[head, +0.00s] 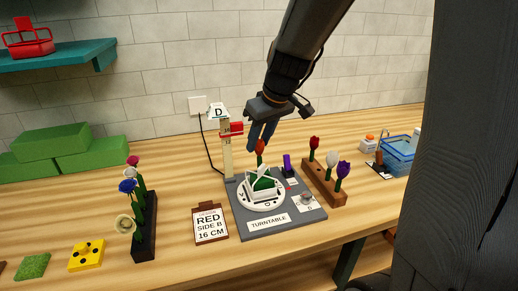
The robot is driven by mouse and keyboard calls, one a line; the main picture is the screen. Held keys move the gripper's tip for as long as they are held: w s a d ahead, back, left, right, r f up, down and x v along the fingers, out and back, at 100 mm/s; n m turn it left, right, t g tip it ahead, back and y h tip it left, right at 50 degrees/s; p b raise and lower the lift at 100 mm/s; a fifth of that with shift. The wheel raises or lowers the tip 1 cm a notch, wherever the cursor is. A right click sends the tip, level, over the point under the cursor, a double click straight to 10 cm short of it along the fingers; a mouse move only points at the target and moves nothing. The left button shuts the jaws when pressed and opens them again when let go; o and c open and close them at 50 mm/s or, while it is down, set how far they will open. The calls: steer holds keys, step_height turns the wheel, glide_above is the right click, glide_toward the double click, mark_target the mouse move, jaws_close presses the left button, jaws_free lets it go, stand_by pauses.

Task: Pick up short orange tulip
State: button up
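An orange tulip (260,147) stands upright behind the white turntable disc (247,199), its stem partly hidden low down.
The grey turntable base (290,226) carries a green and white piece. A wooden block (325,186) with red, white and purple tulips is at right. A height post (227,150) stands left of my gripper. A black flower rack (145,235) and a card (210,225) are at left.

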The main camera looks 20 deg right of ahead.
stand_by(0.3)
steer(key=r, duration=0.2)
steer(key=r+b, duration=0.1)
steer(key=r, duration=0.1)
steer(key=w+r+b, duration=0.1)
steer(key=r, duration=0.2)
steer(key=shift+w+d, duration=0.1)
steer(key=s+d+b, duration=0.2)
steer(key=s+d, duration=0.3)
steer(key=s, duration=0.8)
steer(key=shift+w+d, duration=0.1)
